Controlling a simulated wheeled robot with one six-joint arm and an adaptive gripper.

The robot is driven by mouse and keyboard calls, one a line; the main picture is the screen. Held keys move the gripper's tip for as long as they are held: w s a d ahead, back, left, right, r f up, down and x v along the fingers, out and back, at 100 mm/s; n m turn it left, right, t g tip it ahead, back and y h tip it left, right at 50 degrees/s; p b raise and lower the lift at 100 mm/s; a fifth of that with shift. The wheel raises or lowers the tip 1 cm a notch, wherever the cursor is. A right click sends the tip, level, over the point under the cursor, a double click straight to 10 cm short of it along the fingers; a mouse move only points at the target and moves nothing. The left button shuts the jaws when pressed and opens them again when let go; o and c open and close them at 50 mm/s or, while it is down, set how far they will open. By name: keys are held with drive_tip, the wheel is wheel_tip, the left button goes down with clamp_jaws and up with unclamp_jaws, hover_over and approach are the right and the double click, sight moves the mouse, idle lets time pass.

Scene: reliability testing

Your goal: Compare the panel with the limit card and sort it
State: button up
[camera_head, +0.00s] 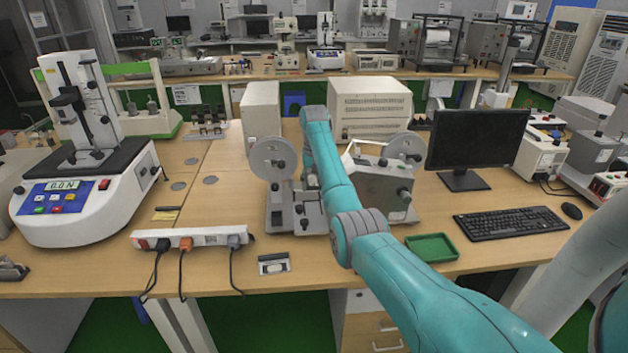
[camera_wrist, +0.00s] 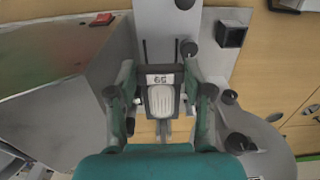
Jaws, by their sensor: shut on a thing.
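My gripper (camera_wrist: 158,92) shows in the wrist view with its fingers on both sides of a small dark-framed piece (camera_wrist: 160,69). It is shut on this piece, which has a white label reading what looks like 59 and a pale ridged oval face. I cannot tell whether it is the panel or whether it touches the grey metal plate beyond it. In the head view my teal arm hides my gripper. A small dark and pale piece (camera_head: 273,263) lies on the table front; I cannot tell whether it is the limit card. A green tray (camera_head: 432,247) lies to the right.
A grey machine with round discs (camera_head: 275,158) stands around my arm. A power strip (camera_head: 192,239) with cables lies at front left. A force tester (camera_head: 85,195) stands far left. A monitor (camera_head: 476,140) and keyboard (camera_head: 515,222) are at right.

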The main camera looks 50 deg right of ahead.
drive_tip(key=shift+f, duration=4.7)
